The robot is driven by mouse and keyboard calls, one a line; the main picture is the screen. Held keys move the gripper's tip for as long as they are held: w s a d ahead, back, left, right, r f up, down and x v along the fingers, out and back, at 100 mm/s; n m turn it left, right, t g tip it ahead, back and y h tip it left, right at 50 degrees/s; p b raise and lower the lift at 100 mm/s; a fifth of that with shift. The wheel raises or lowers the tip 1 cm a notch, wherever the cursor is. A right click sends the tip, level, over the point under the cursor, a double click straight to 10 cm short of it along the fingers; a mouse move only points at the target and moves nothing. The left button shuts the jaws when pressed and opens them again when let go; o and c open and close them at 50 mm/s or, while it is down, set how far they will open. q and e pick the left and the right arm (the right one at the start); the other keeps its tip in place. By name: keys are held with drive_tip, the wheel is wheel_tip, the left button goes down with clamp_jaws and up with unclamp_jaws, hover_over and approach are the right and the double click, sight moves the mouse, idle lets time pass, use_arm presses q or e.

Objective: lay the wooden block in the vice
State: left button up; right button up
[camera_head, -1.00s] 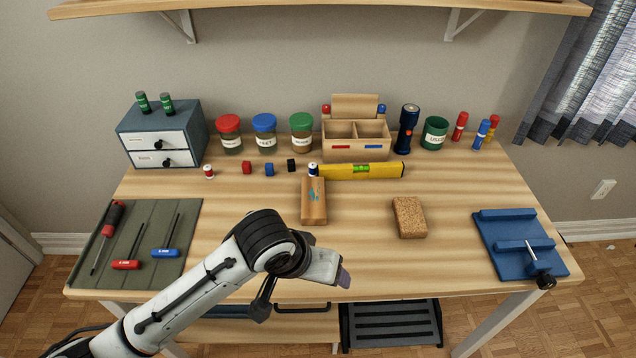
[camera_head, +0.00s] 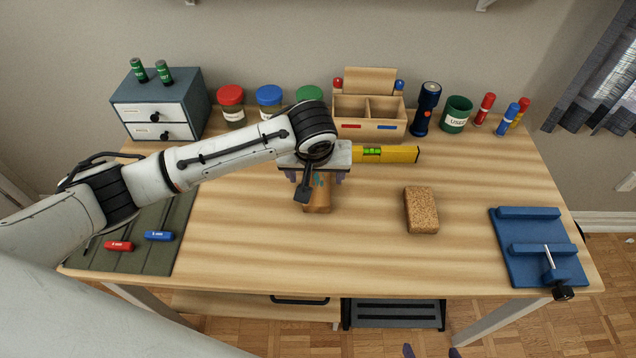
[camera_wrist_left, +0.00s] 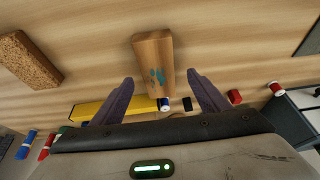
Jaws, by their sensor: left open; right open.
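The wooden block (camera_head: 318,201), with a teal mark on top, lies on the desk, partly hidden by my left gripper in the head view. My left gripper (camera_head: 318,178) is open above the block. In the left wrist view the block (camera_wrist_left: 152,58) lies partly between the open fingers (camera_wrist_left: 160,80), which appear apart from it. The blue vice (camera_head: 532,222) sits at the desk's right front, its jaws apart with an empty gap. My right gripper (camera_head: 431,352) shows only its spread fingertips at the bottom edge of the head view.
A cork block (camera_head: 421,210) lies between the wooden block and the vice. A yellow level (camera_head: 390,154) lies just behind the wooden block. A wooden organiser (camera_head: 369,128), jars and a torch (camera_head: 425,108) line the back. The front middle of the desk is clear.

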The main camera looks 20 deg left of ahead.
sight(318, 181)
use_arm(q)
drive_tip(key=x, duration=0.4)
drive_tip(key=shift+w+d+f, duration=0.1)
drive_tip(key=shift+w+f, duration=0.05)
drive_tip(key=shift+w, duration=0.05)
drive_tip(key=shift+c, duration=0.5)
drive_tip(key=c, duration=1.2)
